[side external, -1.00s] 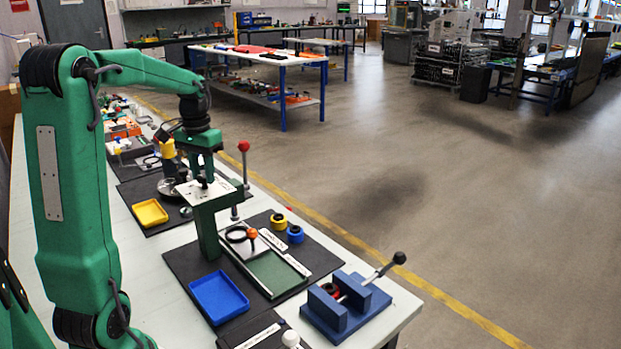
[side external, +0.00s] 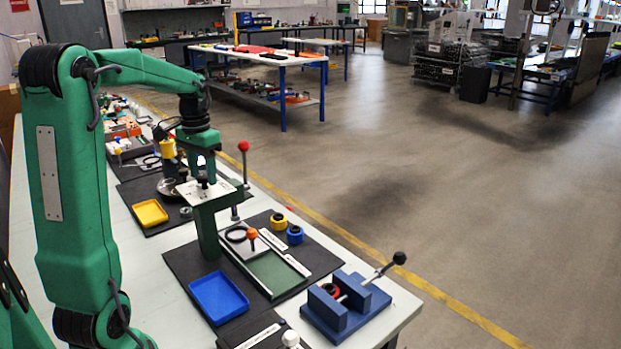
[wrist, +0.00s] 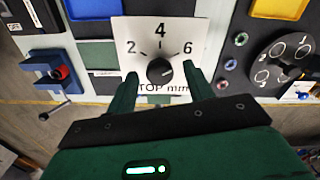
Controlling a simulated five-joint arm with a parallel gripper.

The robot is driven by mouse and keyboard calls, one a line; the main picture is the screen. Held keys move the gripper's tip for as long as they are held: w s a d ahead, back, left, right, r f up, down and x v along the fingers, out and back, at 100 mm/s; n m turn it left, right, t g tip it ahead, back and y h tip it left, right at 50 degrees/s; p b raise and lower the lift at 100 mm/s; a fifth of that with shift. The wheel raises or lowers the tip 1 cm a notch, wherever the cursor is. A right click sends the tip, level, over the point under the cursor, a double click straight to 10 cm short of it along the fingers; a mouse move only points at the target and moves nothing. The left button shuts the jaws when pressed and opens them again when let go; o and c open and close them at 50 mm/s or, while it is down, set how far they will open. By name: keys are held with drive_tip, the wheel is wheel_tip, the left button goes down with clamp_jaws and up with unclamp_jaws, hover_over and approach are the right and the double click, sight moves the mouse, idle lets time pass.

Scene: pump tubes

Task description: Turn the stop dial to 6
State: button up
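The stop dial is a black round knob (wrist: 160,71) on a white plate (wrist: 125,45) printed 2, 4 and 6. In the side view the plate (side external: 190,190) tops a green press stand, with the small dark knob (side external: 203,183) on it. I cannot surely read the knob's pointer. My gripper (wrist: 160,74) is open, with one finger left and one right of the knob and a gap at each side. In the side view my gripper (side external: 204,172) is over the plate, its fingertips close to the knob.
A red-knobbed lever (side external: 243,146) rises beside the stand. A blue tray (side external: 219,297) and a yellow tray (side external: 150,213) lie near it. A blue vice-like fixture (side external: 345,305) stands at the table's front corner. A dark numbered disc (wrist: 285,62) is at right in the wrist view.

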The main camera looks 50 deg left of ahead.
sight(206, 178)
drive_tip(key=shift+r, duration=0.1)
drive_tip(key=shift+r, duration=3.8)
drive_tip(key=shift+d+r, duration=0.1)
drive_tip(key=shift+d, duration=0.5)
drive_tip(key=s+d+m+t+y, duration=0.1)
drive_tip(key=s+d+t, duration=0.1)
drive_tip(key=d, duration=1.2)
drive_tip(key=s+d+f+m+t+h, duration=0.1)
drive_tip(key=s+d+f+t, duration=0.2)
drive_tip(key=s+d+f, duration=0.3)
drive_tip(key=d, duration=0.5)
drive_tip(key=shift+s+d+m+t, duration=0.3)
drive_tip(key=shift+d+m, duration=0.1)
